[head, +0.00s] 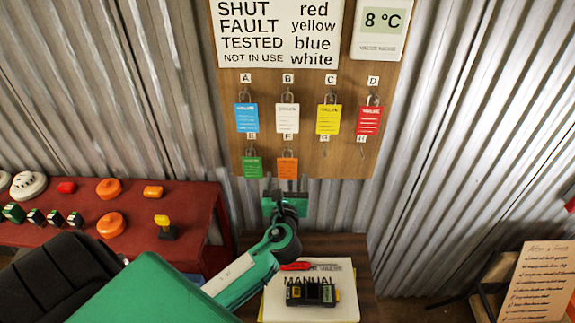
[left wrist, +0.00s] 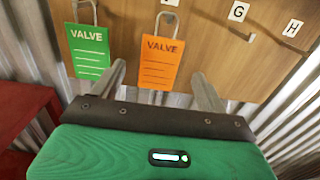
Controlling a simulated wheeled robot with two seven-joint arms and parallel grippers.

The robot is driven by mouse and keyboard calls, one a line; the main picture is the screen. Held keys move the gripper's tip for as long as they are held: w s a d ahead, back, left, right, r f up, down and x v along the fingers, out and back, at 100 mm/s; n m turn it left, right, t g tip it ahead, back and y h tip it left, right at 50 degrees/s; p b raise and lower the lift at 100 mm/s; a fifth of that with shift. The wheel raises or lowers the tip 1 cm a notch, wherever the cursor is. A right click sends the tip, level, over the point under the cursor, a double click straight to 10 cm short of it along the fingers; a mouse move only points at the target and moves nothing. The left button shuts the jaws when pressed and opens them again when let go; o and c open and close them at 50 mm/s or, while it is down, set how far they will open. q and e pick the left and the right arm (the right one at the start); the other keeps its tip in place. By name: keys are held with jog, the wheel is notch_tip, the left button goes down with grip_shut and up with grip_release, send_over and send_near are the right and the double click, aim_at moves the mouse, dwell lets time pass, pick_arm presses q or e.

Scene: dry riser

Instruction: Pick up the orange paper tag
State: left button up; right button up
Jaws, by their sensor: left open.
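The orange paper tag (head: 287,169) hangs by a metal loop on the lower row of the wooden board, below the letter F. It also shows in the left wrist view (left wrist: 160,63), marked VALVE, with its loop above it. My left gripper (head: 286,192) is open, just below the orange tag in the head view. In the left wrist view its two fingers (left wrist: 162,85) stand apart on either side of the tag's lower part. Whether they touch it, I cannot tell. My right gripper does not show.
A green tag (head: 252,167) hangs close to the left. Blue (head: 247,118), white (head: 288,118), yellow (head: 328,119) and red (head: 369,120) tags hang above. Hooks G and H (left wrist: 290,42) are empty. A manual (head: 342,294) lies on the table below; a red bench (head: 190,200) stands left.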

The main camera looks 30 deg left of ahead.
aim_at(288, 167)
pick_arm(q)
jog(key=p+x, duration=0.1)
jog(key=x, duration=0.3)
jog(key=shift+w+a, duration=0.1)
jog(key=shift+w, duration=0.1)
jog(key=shift+s, duration=0.1)
jog(key=shift+c, duration=0.5)
jog(key=c, duration=0.9)
